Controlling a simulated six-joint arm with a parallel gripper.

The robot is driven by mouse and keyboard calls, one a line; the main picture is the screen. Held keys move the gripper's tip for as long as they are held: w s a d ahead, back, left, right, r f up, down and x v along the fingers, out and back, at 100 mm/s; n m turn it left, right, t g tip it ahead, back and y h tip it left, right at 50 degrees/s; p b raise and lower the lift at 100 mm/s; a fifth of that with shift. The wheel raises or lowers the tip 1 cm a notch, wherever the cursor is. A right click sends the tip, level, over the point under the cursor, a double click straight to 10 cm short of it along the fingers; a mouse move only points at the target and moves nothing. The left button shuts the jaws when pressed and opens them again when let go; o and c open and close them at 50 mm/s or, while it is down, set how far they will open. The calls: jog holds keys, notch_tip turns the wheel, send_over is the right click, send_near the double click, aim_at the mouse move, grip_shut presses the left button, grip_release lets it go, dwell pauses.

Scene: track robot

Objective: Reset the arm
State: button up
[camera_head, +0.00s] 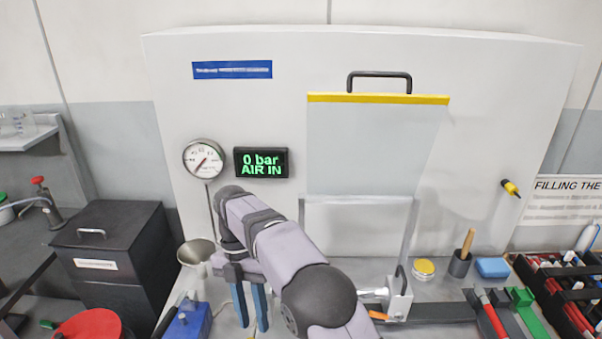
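My gripper (250,305) hangs at the lower middle of the head view, pointing down at the end of my grey-purple arm. Its two blue fingers are apart, and I see nothing between them. A metal cup or funnel (196,252) stands just left of my gripper. My arm hides part of the bench and of the machine's lower front.
A white machine panel carries a gauge (203,158), a display (261,162) reading "0 bar AIR IN" and a raised yellow-edged shield (375,140). A black box (115,245) stands left. A tool rack (560,290), blue sponge (492,267) and yellow tin (424,268) lie right.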

jog(key=s+d+m+t+y, duration=0.1)
jog(key=s+d+m+t, duration=0.1)
jog(key=d+m, duration=1.4)
jog(key=s+d+f+m+t, duration=0.1)
jog(key=s+d+f+m, duration=0.2)
jog(key=s+d+m, duration=0.2)
jog(key=s+d+f+m+t, duration=0.1)
jog(key=s+d+f+m, duration=0.1)
jog(key=s+d+m, duration=0.3)
jog(key=s+m, duration=0.3)
jog(key=m, duration=0.2)
jog(key=shift+s+d+f+m+y, duration=0.15)
jog(key=shift+d+f+m+y, duration=0.15)
jog(key=shift+f, duration=0.1)
